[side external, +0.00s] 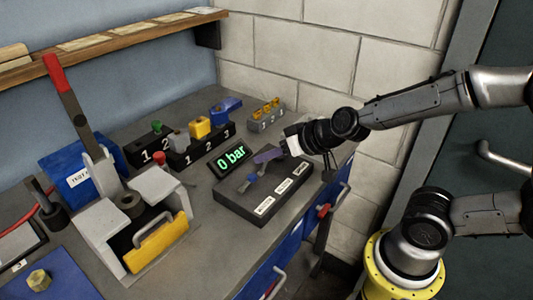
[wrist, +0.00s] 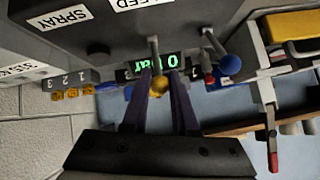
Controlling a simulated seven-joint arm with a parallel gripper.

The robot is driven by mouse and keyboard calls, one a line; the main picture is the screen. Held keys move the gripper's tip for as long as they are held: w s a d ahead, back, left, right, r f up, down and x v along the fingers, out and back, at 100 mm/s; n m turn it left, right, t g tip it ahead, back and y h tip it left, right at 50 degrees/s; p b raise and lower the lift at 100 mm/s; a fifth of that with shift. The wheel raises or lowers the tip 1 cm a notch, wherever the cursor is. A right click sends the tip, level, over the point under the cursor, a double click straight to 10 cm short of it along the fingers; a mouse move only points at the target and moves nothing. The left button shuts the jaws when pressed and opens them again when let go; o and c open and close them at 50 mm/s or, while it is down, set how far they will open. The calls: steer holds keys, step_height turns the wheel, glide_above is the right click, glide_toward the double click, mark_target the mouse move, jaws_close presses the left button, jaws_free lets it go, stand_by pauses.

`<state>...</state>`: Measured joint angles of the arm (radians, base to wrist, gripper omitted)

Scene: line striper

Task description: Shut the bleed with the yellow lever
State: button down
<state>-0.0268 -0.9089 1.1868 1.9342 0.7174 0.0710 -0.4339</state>
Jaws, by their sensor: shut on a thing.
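The yellow lever (wrist: 159,84) shows in the wrist view as a thin stem with a yellow ball end, standing from the dark control box near the label ending in "LEED". My gripper (wrist: 162,88) has its two purple fingers on either side of that ball and is shut on it. In the side view my gripper (side external: 266,156) reaches in from the right, low over the control box (side external: 228,197). The yellow ball is hidden there behind the fingers. A blue-knobbed lever (wrist: 230,64) stands beside it, clear of the fingers.
A green display (side external: 231,158) reads "0 bar" behind the box. Numbered blocks with coloured parts (side external: 199,127) stand farther back.

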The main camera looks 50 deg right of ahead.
steer(key=shift+s+t, duration=0.25)
steer(key=shift+t, duration=0.25)
stand_by(0.4)
steer(key=c, duration=0.7)
jaws_free()
steer(key=shift+s, duration=0.1)
steer(key=v, duration=1.3)
steer(key=shift+s+r, duration=0.2)
steer(key=shift+r, duration=0.05)
steer(key=shift+d, duration=0.1)
